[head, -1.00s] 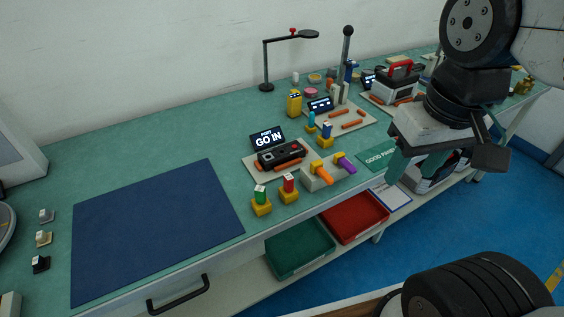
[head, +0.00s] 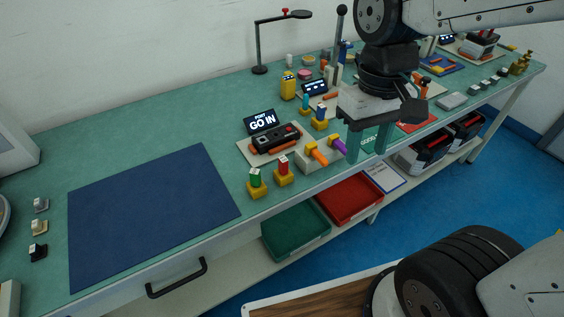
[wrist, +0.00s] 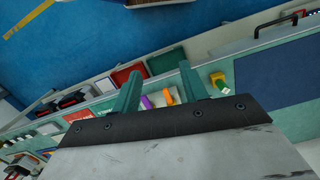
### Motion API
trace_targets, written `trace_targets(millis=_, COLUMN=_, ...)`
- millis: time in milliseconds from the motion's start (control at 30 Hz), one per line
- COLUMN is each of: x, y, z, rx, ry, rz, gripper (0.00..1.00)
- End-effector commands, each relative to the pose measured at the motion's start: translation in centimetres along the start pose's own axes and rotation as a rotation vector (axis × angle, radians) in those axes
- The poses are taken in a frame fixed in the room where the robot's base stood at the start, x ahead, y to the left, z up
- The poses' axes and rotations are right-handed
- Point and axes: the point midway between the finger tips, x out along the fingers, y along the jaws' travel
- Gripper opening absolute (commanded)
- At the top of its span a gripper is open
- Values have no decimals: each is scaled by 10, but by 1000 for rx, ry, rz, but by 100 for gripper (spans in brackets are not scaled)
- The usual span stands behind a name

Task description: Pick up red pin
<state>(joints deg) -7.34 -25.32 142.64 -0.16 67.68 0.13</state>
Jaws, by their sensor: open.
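The red pin (head: 282,162) stands upright in a yellow base (head: 284,178) near the front edge of the bench, just right of a green pin (head: 255,176) in a similar base. My gripper (head: 367,146) is open and empty. In the head view it hangs to the right of the red pin, past the orange and purple pieces. In the wrist view the two green fingers of my gripper (wrist: 160,88) are spread apart. The green pin (wrist: 224,90) shows there right of the fingers; I cannot make out the red pin, perhaps hidden by the right finger.
A grey block (head: 312,158) holds an orange piece (head: 317,153) and a purple piece (head: 338,146) between red pin and gripper. The "GO IN" display (head: 261,122) and a black device (head: 277,138) stand behind. A blue mat (head: 150,215) lies clear at left. Green (head: 296,231) and red bins (head: 349,199) sit below.

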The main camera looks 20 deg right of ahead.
Motion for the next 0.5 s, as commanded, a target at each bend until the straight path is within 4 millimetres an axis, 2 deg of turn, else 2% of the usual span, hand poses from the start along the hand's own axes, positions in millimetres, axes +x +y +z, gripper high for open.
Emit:
trace_targets(millis=33, x=8, y=-6, z=-16, rx=-24, ry=-30, rz=2, gripper=44)
trace_targets(millis=167, x=30, y=-23, z=-57, rx=-74, ry=-64, rz=9, gripper=44)
trace_targets(millis=300, x=60, y=-44, z=-103, rx=-121, ry=-76, rz=15, gripper=44)
trace_targets(millis=500, x=96, y=-70, z=-159, rx=-159, ry=-36, rz=17, gripper=44)
